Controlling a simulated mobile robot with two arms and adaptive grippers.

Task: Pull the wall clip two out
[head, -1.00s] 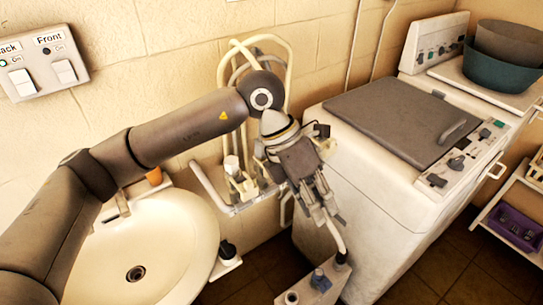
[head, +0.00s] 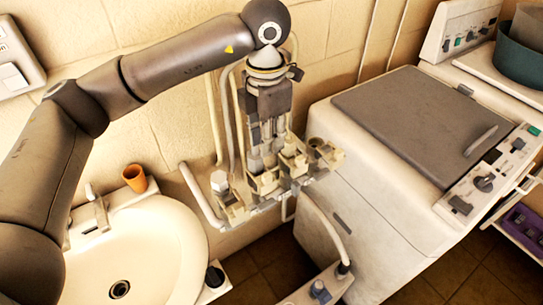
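A row of cream wall clips sits on a rail low on the tiled wall, between the basin and the washing machine. One clip (head: 232,208) is at the left end, another (head: 262,184) is beside it, and another (head: 325,153) is at the right end. No label tells which is clip two. My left gripper (head: 268,160) points down over the middle clips, with its fingertips at or just above them. The fingers overlap the clips, so contact and finger gap are unclear. My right gripper is not in view.
A white basin (head: 165,235) with a tap and an orange cup (head: 135,178) stands at left. A washing machine (head: 375,205) with a grey lid is close at right. Pale hoses (head: 213,120) run behind the gripper. A grey-capped box (head: 318,290) is on the floor below.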

